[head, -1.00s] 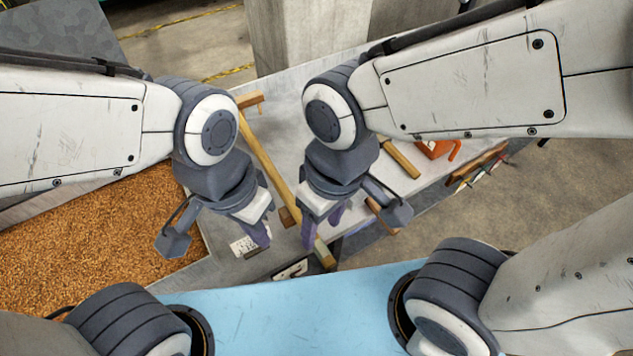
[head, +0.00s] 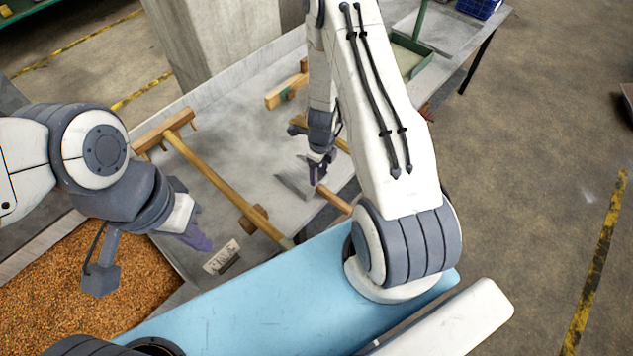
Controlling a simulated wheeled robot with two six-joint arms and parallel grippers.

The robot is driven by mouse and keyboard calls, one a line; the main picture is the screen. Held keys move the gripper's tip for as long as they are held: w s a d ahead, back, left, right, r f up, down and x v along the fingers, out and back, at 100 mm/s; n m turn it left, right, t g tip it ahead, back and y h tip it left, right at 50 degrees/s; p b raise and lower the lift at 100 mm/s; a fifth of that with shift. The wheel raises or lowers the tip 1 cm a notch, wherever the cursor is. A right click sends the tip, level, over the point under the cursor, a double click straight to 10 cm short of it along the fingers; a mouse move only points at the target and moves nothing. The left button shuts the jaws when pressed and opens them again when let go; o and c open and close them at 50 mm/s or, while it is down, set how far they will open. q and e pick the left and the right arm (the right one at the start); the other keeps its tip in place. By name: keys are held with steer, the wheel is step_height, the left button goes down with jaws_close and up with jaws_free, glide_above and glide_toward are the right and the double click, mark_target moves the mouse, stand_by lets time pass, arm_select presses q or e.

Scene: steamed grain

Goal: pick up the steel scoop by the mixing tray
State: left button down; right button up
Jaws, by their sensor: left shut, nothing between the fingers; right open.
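The steel scoop (head: 293,181) lies on the grey table, with a flat grey metal pan and a wooden handle (head: 335,200) pointing to the lower right. My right gripper (head: 317,175) is open and points down over the place where pan and handle meet. Its fingers hide part of the scoop, and I cannot tell whether they touch it. My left gripper (head: 201,241) is shut and empty, near the tray of brown grain (head: 172,303), well left of the scoop.
A long wooden rake (head: 215,177) lies between my grippers, with a wooden block (head: 253,218) by its handle and a label card (head: 222,257) below. Wooden tools (head: 287,92) lie behind the scoop. A green-edged pan (head: 412,58) stands at the back right. A concrete pillar (head: 215,45) rises behind.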

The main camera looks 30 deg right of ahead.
steer(key=shift+s+d+f+m, duration=0.3)
steer(key=shift+d+f+m, duration=0.2)
steer(key=shift+f, duration=0.05)
steer(key=shift+s+d+f+m, duration=0.3)
steer(key=shift+d+f+m, duration=0.2)
steer(key=b, duration=0.4)
glide_above(326, 191)
step_height(326, 191, down, 4)
steer(key=shift+f, duration=0.1)
step_height(326, 191, down, 6)
steer(key=b, duration=0.6)
steer(key=shift+f+b, duration=0.1)
steer(key=shift+b, duration=0.3)
jaws_close()
